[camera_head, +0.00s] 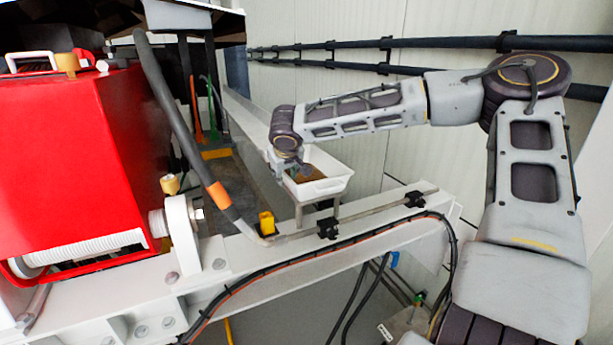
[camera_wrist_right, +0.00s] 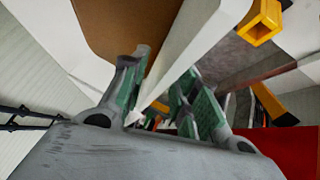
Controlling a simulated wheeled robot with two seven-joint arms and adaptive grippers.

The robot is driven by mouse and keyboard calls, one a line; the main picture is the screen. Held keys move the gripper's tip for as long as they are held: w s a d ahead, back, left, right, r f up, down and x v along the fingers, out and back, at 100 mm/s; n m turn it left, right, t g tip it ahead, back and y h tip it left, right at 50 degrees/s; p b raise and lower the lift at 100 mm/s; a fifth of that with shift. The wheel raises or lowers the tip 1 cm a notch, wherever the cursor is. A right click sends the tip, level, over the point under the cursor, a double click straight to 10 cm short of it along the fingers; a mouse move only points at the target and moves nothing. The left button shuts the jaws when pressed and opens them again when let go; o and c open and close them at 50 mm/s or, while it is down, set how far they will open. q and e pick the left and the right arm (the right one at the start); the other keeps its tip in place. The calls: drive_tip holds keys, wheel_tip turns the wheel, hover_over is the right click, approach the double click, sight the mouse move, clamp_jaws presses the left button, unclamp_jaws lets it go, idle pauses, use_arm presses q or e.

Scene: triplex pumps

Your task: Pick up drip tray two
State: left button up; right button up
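Drip tray two appears to be the white rectangular tray (camera_head: 325,186) with brown liquid or residue inside, standing on a small stand beyond the white beam in the head view. My right gripper (camera_head: 303,172) reaches down at the tray's near-left rim. In the right wrist view, the white tray wall (camera_wrist_right: 191,47) runs between the two green-and-grey fingers of the right gripper (camera_wrist_right: 163,80). The fingers are apart, with a gap showing between the wall and the right finger. The brown tray inside (camera_wrist_right: 125,25) lies beyond the left finger. My left gripper is not in view.
A red pump housing (camera_head: 85,165) fills the left. A white beam (camera_head: 385,232) with a rail and black cables crosses in front of the tray. A grey hose (camera_head: 180,110) with an orange band slants down left of it. Dark pipes (camera_head: 440,43) run along the wall behind.

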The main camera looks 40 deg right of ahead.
sight(284, 175)
drive_tip(key=shift+x, duration=0.95)
drive_tip(key=shift+w+d+f, duration=0.25)
drive_tip(key=shift+d+f, duration=0.05)
drive_tip(key=shift+f, duration=0.2)
drive_tip(key=shift+w+d+f, duration=0.1)
drive_tip(key=shift+w+f, duration=0.05)
drive_tip(key=shift+f, duration=0.05)
drive_tip(key=shift+c, duration=0.5)
drive_tip(key=c, duration=0.4)
clamp_jaws()
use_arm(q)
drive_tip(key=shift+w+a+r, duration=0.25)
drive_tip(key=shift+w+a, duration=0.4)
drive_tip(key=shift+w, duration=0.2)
use_arm(e)
drive_tip(key=shift+r, duration=0.2)
